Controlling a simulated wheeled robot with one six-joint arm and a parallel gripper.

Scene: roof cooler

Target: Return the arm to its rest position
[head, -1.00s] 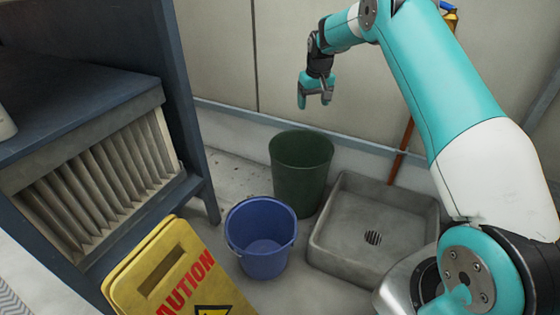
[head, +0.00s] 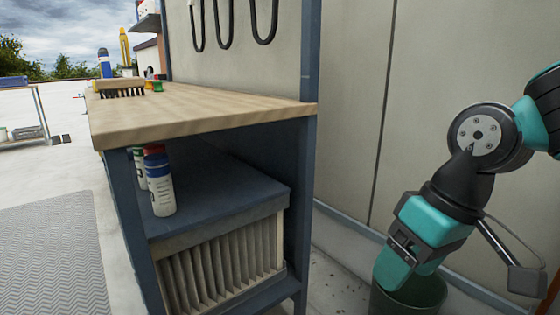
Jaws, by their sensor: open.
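My gripper (head: 411,268) is at the lower right of the head view, pointing down, with its teal and black fingers apart. Nothing shows held between them. My arm comes in from the right edge, bent at the wrist. The gripper overlaps the rim of a dark green bin (head: 425,292) in the picture; I cannot tell how far above it the gripper is. Most of the bin is hidden or out of frame.
A workbench (head: 215,108) with a wooden top stands left of my gripper. A brush (head: 122,87) lies on it; bottles (head: 160,185) and a pleated filter (head: 225,265) are below. A pale wall (head: 365,120) is behind the arm. Open floor with a grey mat (head: 50,260) lies left.

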